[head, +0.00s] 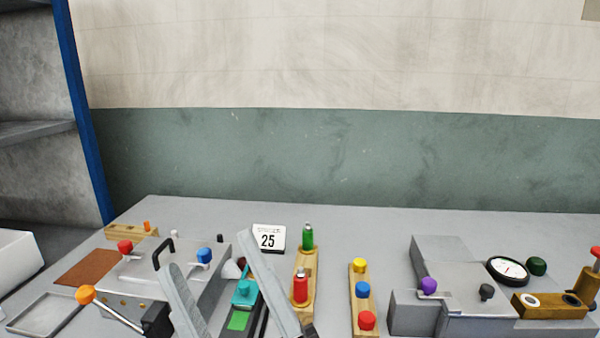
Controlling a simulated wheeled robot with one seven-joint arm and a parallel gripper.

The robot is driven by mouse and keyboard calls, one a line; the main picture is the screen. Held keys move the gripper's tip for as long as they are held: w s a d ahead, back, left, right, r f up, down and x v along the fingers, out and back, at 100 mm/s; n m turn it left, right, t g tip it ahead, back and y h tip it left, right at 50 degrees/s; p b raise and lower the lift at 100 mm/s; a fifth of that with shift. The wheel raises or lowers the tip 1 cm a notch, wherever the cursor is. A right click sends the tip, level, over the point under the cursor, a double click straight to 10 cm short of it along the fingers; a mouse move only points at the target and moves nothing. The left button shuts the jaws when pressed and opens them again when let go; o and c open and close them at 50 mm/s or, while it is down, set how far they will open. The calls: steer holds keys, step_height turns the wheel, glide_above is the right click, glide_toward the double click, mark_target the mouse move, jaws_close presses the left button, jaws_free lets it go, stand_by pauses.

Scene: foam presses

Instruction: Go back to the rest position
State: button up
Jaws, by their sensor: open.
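My gripper (208,252) shows at the bottom left of centre as two long grey fingers pointing up, spread wide apart with nothing between their tips. It is open and stands in front of the left press (138,272) and a teal-topped tool (244,292) on the grey table (345,224). The rest of my arm is out of the frame. From this single view I cannot tell whether the fingers touch anything behind them.
Left: an orange-knobbed lever (86,294), a brown mat (86,267) and a shallow tray (48,314). Centre: a "25" sign (269,239), green bottle (307,237) and red bottle (300,287). Right: another press (436,256) and a round dial (508,270). The table's back strip is clear.

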steer(key=s+d+f+m+t+h, duration=0.3)
steer(key=d+f+m+t+h, duration=0.2)
steer(key=d+f+m+h, duration=1.35)
steer(key=s+d+f+g+h, duration=0.2)
steer(key=s+d+f+g, duration=0.2)
steer(key=s+f, duration=0.3)
steer(key=s+d+f+g+h, duration=0.3)
steer(key=s+d+f, duration=0.3)
steer(key=s, duration=0.6)
step_height(320, 180, down, 2)
steer(key=shift+s+d+f+g, duration=0.1)
steer(key=shift+s+d+g, duration=0.05)
steer(key=shift+s+g, duration=0.25)
